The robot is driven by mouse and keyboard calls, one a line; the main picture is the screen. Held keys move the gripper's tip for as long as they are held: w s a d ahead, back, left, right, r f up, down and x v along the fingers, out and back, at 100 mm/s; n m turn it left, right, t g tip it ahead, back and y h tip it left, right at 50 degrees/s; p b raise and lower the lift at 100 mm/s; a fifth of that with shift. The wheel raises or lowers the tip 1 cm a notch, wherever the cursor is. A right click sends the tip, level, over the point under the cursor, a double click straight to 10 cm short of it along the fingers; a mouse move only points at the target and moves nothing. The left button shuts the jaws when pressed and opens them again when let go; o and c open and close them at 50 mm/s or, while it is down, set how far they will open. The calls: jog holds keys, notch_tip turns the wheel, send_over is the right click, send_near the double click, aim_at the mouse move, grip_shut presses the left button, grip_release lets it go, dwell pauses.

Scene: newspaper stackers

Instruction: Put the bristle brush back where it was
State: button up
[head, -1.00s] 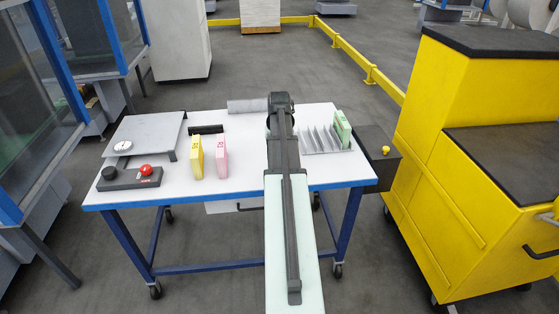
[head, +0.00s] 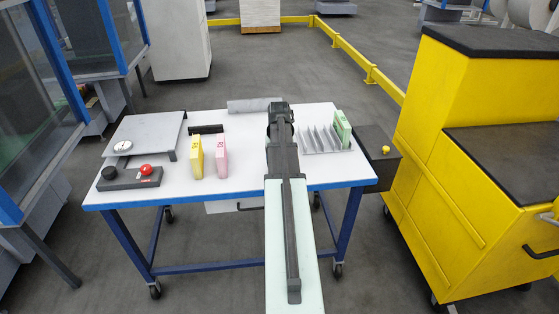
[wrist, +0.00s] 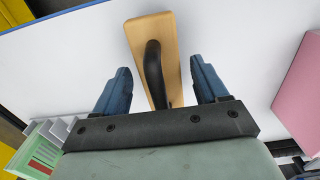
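The bristle brush (wrist: 150,28) shows in the wrist view as a pale wooden block with a black arched handle (wrist: 154,75). It lies on the white table top, and its bristles are hidden underneath. My gripper (wrist: 160,64) is open, with one blue finger on each side of the brush handle and a visible gap on both sides. In the head view my arm hides the brush and the gripper.
On the table (head: 250,186), a yellow block (head: 196,157) and a pink block (head: 222,157) stand left of my arm. A slotted rack (head: 318,140) with a green block (head: 343,128) is on the right. A red-button box (head: 130,179) and grey platform (head: 150,130) are far left.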

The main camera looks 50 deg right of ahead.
notch_tip(320, 180, up, 12)
jog(key=shift+r, duration=0.2)
dwell(0.8)
